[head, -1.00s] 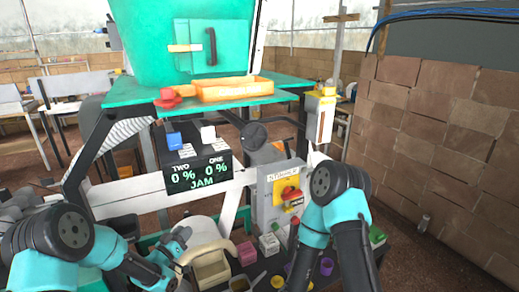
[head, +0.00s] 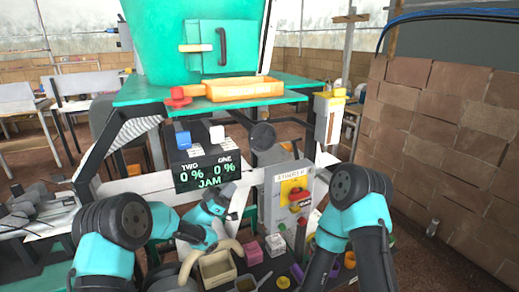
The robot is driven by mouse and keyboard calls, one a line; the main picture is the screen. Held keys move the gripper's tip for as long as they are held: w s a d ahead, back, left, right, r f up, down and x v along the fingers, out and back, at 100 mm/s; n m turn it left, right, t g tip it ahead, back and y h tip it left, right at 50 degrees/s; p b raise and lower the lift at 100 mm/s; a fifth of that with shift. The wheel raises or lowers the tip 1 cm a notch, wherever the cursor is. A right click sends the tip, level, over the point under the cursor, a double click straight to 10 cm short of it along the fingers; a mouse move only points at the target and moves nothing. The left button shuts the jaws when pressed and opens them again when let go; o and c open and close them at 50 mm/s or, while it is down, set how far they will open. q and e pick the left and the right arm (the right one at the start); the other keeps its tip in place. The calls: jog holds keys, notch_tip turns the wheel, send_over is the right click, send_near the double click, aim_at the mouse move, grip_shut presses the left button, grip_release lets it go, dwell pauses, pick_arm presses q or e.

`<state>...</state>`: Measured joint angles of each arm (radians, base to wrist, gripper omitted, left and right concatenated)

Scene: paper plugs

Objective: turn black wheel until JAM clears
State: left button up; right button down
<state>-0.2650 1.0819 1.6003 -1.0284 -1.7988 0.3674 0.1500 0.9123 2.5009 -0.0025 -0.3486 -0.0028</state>
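The black wheel (head: 262,137) is a dark round disc under the teal platform, right of the display. The dark display box (head: 203,172) reads TWO 0 %, ONE 0 % and JAM in green. A blue block (head: 177,139) and a white block (head: 217,134) are on its top. My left gripper (head: 226,192) is in front of the display's lower right, below and left of the wheel, apart from it in the picture. Its fingers are too small and dark to read. My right arm is at the lower right; its gripper is not visible.
A grey STIRRER box (head: 287,195) with a yellow and red switch stands below the wheel. An orange tray (head: 243,90) sits on the teal platform (head: 140,94). Several small coloured blocks and a beige bin (head: 217,270) are low in front. A block wall (head: 450,150) bounds the right.

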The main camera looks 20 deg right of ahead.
aim_at(259, 151)
pick_arm(q)
jog(key=x, duration=1.6)
jog(key=shift+d+r, duration=0.15)
jog(key=shift+r, duration=0.1)
